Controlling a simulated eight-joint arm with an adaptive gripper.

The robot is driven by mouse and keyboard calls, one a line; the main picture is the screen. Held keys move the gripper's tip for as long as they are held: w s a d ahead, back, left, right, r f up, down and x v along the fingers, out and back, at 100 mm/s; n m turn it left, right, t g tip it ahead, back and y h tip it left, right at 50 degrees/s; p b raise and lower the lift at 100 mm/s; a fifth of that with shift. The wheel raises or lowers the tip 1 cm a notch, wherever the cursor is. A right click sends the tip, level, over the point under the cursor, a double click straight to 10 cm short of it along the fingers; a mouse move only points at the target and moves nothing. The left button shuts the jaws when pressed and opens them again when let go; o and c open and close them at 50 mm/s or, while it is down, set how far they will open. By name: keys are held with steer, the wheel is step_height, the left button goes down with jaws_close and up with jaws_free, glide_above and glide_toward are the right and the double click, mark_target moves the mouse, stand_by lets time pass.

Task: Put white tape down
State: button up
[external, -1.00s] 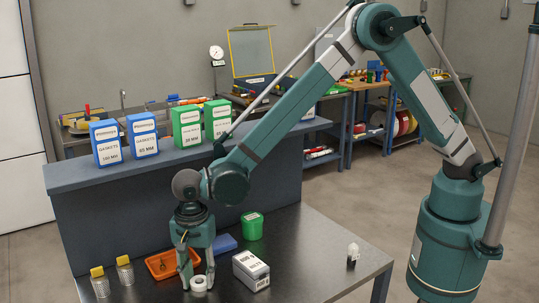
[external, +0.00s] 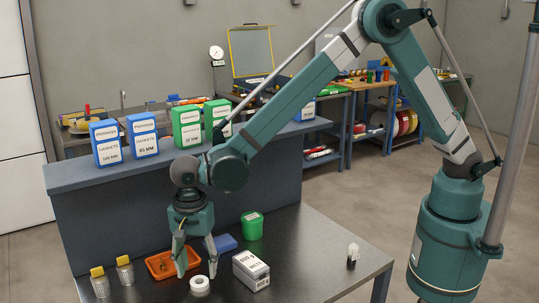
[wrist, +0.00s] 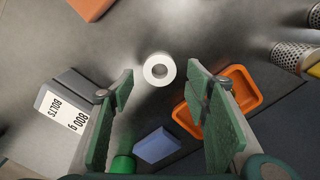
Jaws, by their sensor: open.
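The white tape (external: 199,286) is a small ring lying flat on the dark table. It also shows in the wrist view (wrist: 159,69), with bare table around it. My gripper (external: 197,274) is open and empty, its fingertips above the tape and apart from it. In the wrist view my gripper's green fingers (wrist: 160,90) are spread wide, with the tape beyond the tips and roughly between them.
An orange tray (external: 161,268) is close on the left, a white-and-grey bolts box (external: 250,270) on the right. A blue block (external: 226,243) and a green container (external: 252,227) stand behind. Two yellow-capped mesh cylinders (external: 125,270) stand at left.

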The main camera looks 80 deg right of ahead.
mark_target(199, 281)
step_height(199, 281, up, 8)
steer(key=shift+r, duration=0.2)
stand_by(0.9)
